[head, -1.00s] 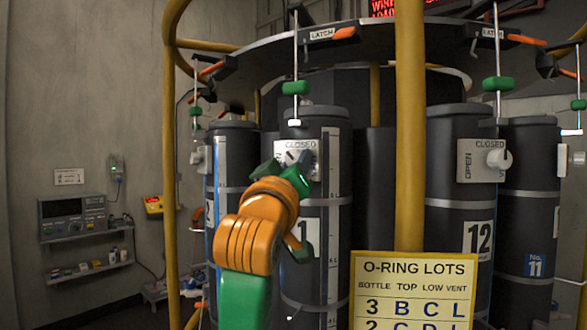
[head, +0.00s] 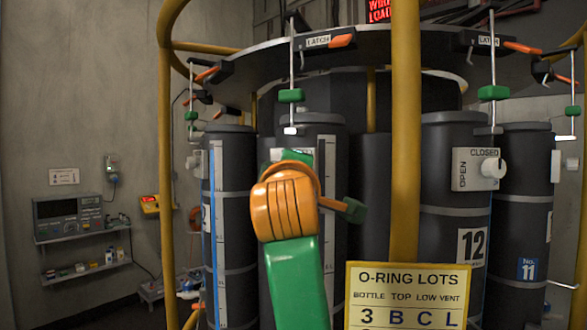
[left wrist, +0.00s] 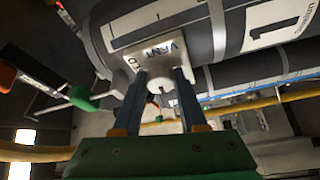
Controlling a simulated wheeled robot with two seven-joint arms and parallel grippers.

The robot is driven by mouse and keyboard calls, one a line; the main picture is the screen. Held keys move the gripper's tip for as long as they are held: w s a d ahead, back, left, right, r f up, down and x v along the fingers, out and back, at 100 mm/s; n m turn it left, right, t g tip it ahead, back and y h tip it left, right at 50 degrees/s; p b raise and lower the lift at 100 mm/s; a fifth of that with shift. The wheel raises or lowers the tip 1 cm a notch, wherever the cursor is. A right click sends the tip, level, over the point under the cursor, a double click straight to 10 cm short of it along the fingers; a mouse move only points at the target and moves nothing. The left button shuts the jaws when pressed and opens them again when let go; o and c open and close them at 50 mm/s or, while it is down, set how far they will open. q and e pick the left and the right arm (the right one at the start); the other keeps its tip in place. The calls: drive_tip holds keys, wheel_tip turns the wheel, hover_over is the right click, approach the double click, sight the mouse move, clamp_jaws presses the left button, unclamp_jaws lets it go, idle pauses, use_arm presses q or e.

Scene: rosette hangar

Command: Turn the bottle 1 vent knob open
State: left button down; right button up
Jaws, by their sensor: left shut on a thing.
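Bottle 1 (head: 325,190) is a dark cylinder behind my left arm in the head view. Its white vent plate (head: 278,154) is almost wholly covered there by my orange and green wrist. In the left wrist view, the plate marked VENT (left wrist: 122,40) is on the dark bottle beside a large 1 label (left wrist: 275,22). The white vent knob (left wrist: 159,84) sits between the two fingers of my left gripper (left wrist: 160,76), which is shut on it. The knob's pointer and the OPEN and CLOSED marks cannot be read now. My right gripper is not in view.
A yellow post (head: 406,130) stands right of my arm, with the O-ring lots sign (head: 408,280) low in front. Bottle 12 (head: 455,220), its knob (head: 493,168) at CLOSED, stands right. A latch rod with a green grip (head: 291,96) hangs above bottle 1.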

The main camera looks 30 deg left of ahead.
use_arm(q)
drive_tip(key=shift+r+n, duration=0.1)
drive_tip(key=shift+n, duration=0.4)
drive_tip(key=shift+c, duration=2.2)
unclamp_jaws()
drive_tip(key=shift+s+a, duration=0.1)
drive_tip(key=b+v, duration=0.4)
drive_tip(key=v, duration=0.3)
